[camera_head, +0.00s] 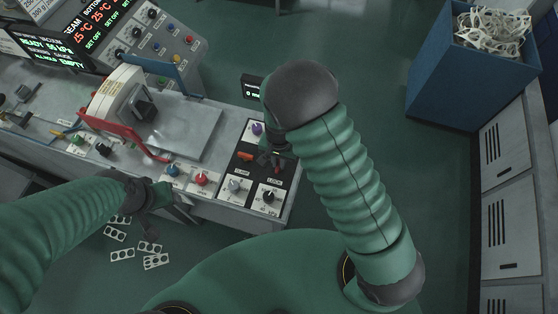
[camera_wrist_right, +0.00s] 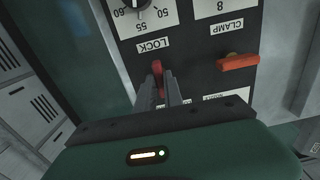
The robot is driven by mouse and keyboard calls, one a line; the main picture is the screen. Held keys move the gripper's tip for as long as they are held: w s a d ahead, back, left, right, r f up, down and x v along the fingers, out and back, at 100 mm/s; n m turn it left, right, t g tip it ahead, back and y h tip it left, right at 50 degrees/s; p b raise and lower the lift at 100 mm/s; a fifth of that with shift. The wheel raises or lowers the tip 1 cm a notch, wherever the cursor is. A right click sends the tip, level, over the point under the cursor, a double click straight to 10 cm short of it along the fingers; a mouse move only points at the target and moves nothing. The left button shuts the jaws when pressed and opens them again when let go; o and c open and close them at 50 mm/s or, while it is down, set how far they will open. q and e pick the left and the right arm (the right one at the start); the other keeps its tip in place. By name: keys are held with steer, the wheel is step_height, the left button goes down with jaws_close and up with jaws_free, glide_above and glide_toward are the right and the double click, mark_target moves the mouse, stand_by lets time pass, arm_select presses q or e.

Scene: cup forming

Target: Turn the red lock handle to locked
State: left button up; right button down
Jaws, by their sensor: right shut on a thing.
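The red lock handle (camera_wrist_right: 157,73) sits under the LOCK label in the right wrist view. It stands roughly upright in that picture, in line with the fingers. My right gripper (camera_wrist_right: 162,92) is shut on it, and the fingers hide part of the handle. In the head view the right gripper (camera_head: 278,160) is over the dark control panel (camera_head: 249,182), with a bit of red showing at its tips. My left gripper (camera_head: 163,192) is low at the bench's front edge, and its fingers are not clear.
The orange-red clamp handle (camera_wrist_right: 238,62) lies crosswise beside the lock handle. Black knobs (camera_head: 268,196) and a purple knob (camera_head: 257,129) sit nearby on the panel. A machine with a red bar (camera_head: 125,132) stands left. A blue bin (camera_head: 460,80) stands far right.

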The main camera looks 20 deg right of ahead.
steer(key=shift+m, duration=0.4)
steer(key=m+p, duration=0.2)
steer(key=m, duration=0.1)
steer(key=shift+r+m, duration=0.1)
steer(key=shift+m, duration=0.3)
steer(key=m+p, duration=0.1)
steer(key=m, duration=0.3)
steer(key=shift+m+p, duration=0.3)
steer(key=shift+p, duration=0.1)
steer(key=m+p, duration=0.2)
steer(key=m, duration=0.2)
steer(key=shift+w+m+p, duration=0.1)
steer(key=shift+m+p, duration=0.6)
steer(key=shift+m, duration=1.5)
steer(key=c, duration=1.5)
jaws_free()
steer(key=shift+o, duration=0.2)
